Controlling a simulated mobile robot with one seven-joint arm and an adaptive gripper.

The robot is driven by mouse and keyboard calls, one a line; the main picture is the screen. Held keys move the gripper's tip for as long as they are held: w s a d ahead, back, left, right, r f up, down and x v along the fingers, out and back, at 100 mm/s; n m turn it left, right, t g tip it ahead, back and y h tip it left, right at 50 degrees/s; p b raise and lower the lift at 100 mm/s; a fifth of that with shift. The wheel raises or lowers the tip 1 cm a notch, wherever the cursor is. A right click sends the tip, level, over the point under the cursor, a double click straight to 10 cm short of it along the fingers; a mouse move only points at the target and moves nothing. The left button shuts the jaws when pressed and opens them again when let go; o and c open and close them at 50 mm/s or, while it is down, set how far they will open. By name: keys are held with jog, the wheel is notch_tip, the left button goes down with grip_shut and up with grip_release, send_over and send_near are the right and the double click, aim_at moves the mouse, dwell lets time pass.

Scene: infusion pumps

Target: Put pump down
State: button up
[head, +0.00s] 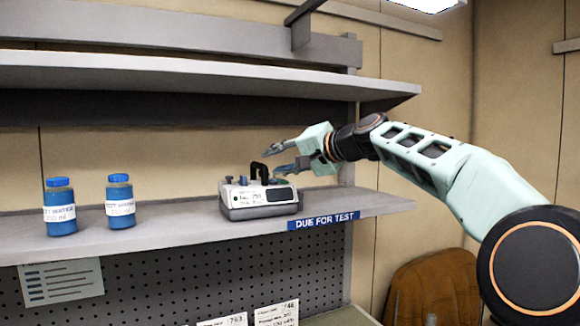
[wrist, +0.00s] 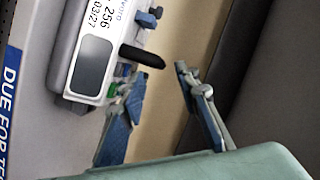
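The pump (head: 258,200), a grey and white box with a black top handle (head: 259,171), sits upright on the middle shelf, near the "DUE FOR TEST" label (head: 324,221). My gripper (head: 271,162) is open and empty just right of the handle, with its fingers pointing left. In the wrist view the pump (wrist: 92,62) shows its white face and dark screen. The end of its black handle (wrist: 142,56) is close to the gap between my spread fingertips (wrist: 158,72). I cannot tell whether a finger touches the pump.
Two blue bottles, one at the far left (head: 59,208) and one nearer the pump (head: 120,203), stand on the same shelf (head: 170,228). An upper shelf (head: 200,76) hangs above my gripper. A brown chair back (head: 432,289) is at lower right.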

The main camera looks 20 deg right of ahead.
jog(key=b+v, duration=0.1)
jog(key=v, duration=0.3)
jog(key=shift+s+r+b, duration=0.1)
jog(key=shift+s+b, duration=0.2)
jog(key=shift+s, duration=0.05)
